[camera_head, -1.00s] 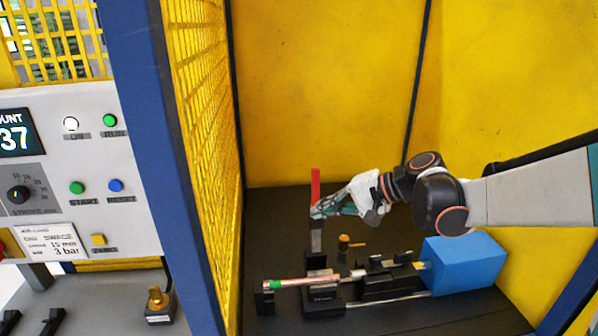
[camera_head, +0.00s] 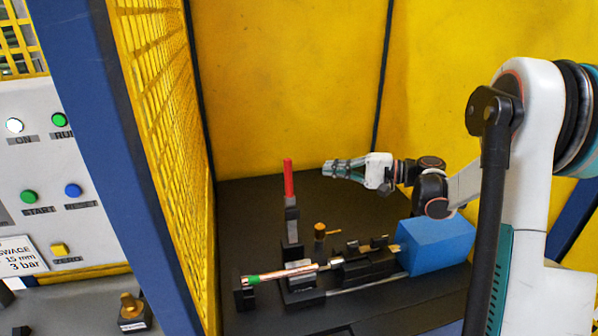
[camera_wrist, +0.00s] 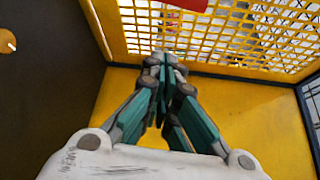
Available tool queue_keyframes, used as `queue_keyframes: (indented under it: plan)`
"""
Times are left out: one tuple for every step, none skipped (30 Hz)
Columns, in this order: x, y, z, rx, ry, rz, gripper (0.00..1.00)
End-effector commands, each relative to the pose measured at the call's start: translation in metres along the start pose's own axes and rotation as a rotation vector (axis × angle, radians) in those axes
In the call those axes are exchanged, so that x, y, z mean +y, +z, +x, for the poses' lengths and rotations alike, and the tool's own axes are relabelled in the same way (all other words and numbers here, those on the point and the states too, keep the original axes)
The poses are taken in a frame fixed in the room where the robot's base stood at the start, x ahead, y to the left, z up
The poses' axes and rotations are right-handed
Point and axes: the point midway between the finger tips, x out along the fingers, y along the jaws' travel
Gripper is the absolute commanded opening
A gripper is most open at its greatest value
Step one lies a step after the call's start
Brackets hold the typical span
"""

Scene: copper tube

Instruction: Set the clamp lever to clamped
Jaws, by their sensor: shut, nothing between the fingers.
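The clamp lever (camera_head: 289,190) stands upright in the head view, with a red handle on a grey metal arm. Below it, a copper tube (camera_head: 275,274) with a green band lies across the black clamp block (camera_head: 301,285). My gripper (camera_head: 327,168) is to the right of the red handle, apart from it, with its fingers pointing left and closed on nothing. In the wrist view my gripper's fingertips (camera_wrist: 165,56) are together. A red piece, likely the handle (camera_wrist: 185,4), is cut off at the top edge of that view.
A blue box (camera_head: 436,245) stands right of the clamp. A small brass-coloured knob (camera_head: 320,231) rises behind the tube. Yellow mesh (camera_head: 160,100) and a blue post (camera_head: 95,130) bound the left side. The control panel (camera_head: 35,170) is outside them. Dark bench is clear behind the lever.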

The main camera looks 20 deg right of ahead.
Motion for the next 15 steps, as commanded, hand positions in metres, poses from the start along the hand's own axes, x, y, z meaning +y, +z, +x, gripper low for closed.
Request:
queue_keyframes:
  plan:
    - [0.0,0.0,0.0,0.0,0.0,0.0,0.0]
    - [0.0,0.0,0.0,0.0,0.001,0.0,0.0]
    - [0.0,0.0,0.0,0.0,0.001,0.0,0.0]
    - [0.0,0.0,0.0,0.0,0.001,0.0,0.0]
    - [0.0,0.0,0.0,0.0,0.001,0.0,0.0]
    - [0.0,0.0,0.001,0.0,0.001,0.0,0.0]
    - [0.0,0.0,0.002,0.0,0.001,0.0,0.0]
    - [0.0,0.0,0.004,0.0,0.002,0.0,0.0]
    - [0.0,0.0,0.007,-0.001,0.002,0.0,0.0]
    - [0.0,0.0,0.009,-0.001,0.002,0.0,0.0]
    - [0.001,0.0,0.013,-0.001,0.002,0.0,0.0]
    - [0.001,0.0,0.018,-0.002,0.002,0.0,0.0]
    - [0.001,0.001,0.023,-0.003,0.002,0.0,0.0]
    - [0.001,0.001,0.029,-0.003,0.002,0.0,0.0]
    - [0.001,0.001,0.036,-0.003,0.002,0.0,0.0]
